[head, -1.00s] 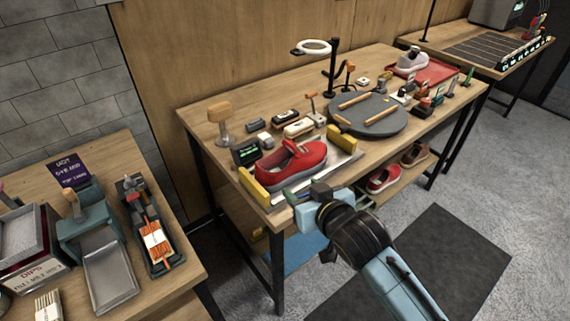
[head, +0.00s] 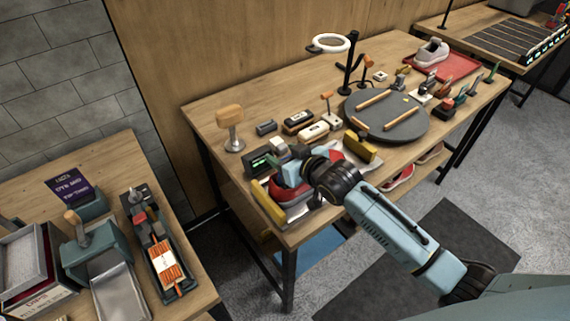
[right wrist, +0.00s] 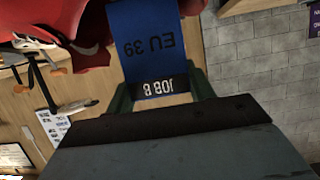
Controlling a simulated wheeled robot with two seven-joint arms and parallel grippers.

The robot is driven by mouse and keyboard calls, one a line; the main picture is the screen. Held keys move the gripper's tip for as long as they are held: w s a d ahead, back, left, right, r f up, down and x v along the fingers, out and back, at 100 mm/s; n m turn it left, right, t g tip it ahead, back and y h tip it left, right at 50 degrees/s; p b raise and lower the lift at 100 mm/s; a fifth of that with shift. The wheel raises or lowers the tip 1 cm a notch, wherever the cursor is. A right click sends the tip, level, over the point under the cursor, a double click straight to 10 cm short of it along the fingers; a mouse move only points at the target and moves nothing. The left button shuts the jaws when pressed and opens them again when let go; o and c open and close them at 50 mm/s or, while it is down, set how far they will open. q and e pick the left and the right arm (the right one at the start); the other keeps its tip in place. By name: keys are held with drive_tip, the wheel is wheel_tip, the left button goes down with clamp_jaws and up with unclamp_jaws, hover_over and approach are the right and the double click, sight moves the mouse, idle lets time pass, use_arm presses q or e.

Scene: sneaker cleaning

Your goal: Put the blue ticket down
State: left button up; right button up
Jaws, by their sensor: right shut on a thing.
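The blue ticket (right wrist: 150,45), marked EU 39 with a black JOB 8 strip, is held between the fingers of my right gripper (right wrist: 160,88) in the right wrist view. In the head view I cannot make the ticket out. There my right gripper (head: 290,168) is over the red shoe (head: 288,193) at the table's front left and hides much of it. The red shoe also shows behind the ticket in the right wrist view (right wrist: 45,18). My left gripper is not in view.
Yellow blocks (head: 268,203) stand on both sides of the shoe. A small dark display (head: 260,162) and a wooden-handled stamp (head: 231,125) are to its left. A round grey mat (head: 388,117) with sticks lies to the right. The table's back left is bare.

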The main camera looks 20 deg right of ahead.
wheel_tip(320, 180, down, 3)
drive_tip(key=shift+r, duration=0.15)
drive_tip(key=shift+f, duration=0.35)
drive_tip(key=o, duration=0.9)
drive_tip(key=shift+c, duration=0.2)
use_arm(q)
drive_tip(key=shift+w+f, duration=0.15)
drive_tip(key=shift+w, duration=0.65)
use_arm(e)
drive_tip(key=shift+o, duration=0.3)
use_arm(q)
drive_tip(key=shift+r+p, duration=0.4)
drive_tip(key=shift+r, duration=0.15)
use_arm(e)
drive_tip(key=v, duration=1.2)
drive_tip(key=shift+r, duration=0.25)
drive_tip(key=shift+a, duration=0.1)
